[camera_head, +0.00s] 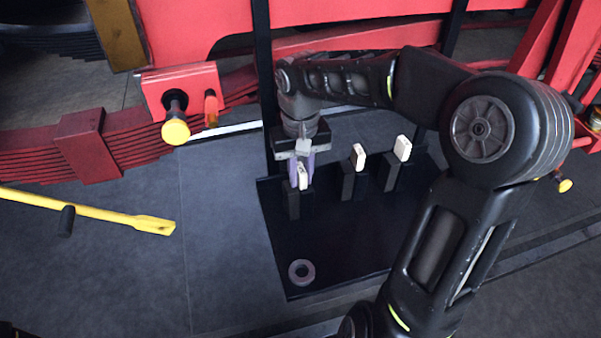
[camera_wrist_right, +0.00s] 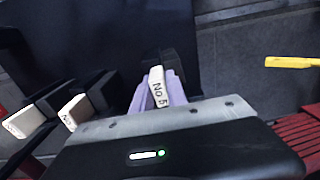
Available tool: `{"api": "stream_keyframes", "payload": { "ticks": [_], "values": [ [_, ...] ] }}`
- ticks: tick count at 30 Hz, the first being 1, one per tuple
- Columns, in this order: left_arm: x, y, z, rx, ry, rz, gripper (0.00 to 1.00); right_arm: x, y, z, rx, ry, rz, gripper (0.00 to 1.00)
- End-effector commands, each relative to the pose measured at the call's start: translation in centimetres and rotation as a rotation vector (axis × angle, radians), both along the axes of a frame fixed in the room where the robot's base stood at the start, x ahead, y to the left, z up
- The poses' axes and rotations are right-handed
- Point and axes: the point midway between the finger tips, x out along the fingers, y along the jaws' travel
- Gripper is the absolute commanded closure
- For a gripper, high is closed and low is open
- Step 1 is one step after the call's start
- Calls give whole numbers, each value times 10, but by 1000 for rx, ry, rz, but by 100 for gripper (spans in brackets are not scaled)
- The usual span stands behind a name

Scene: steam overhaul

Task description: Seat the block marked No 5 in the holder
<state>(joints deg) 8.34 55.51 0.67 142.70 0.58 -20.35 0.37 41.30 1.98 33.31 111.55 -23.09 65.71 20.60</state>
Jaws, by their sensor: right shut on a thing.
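The block marked No 5 (camera_wrist_right: 157,88) is a small pale block between the purple fingers of my right gripper (camera_wrist_right: 158,98) in the wrist view, its lettering facing the camera. In the head view my right gripper (camera_head: 301,165) points down and is shut on this block (camera_head: 303,178). The block is at the top of the leftmost black holder (camera_head: 293,204), which also shows beyond the block in the wrist view (camera_wrist_right: 172,66). I cannot tell how deep the block sits in the holder. My left gripper does not show.
Two more pale blocks, a middle one (camera_head: 359,157) and a right one (camera_head: 403,149), stand in black holders to the right. A grey ring (camera_head: 301,272) lies on the black board (camera_head: 345,255). A yellow bar (camera_head: 90,208) and red machinery (camera_head: 90,145) are at the left.

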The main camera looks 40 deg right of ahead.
Motion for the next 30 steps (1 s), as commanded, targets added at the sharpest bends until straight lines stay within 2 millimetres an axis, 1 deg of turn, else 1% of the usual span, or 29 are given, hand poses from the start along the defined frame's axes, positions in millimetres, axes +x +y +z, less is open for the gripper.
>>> {"api": "stream_keyframes", "payload": {
  "ticks": [12,24,30],
  "values": [
    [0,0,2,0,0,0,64,0,0,2,0,-1,0,100],
    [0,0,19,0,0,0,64,1,0,25,0,-2,0,100],
    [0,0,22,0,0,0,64,0,0,31,-1,-2,0,100]
  ]
}}
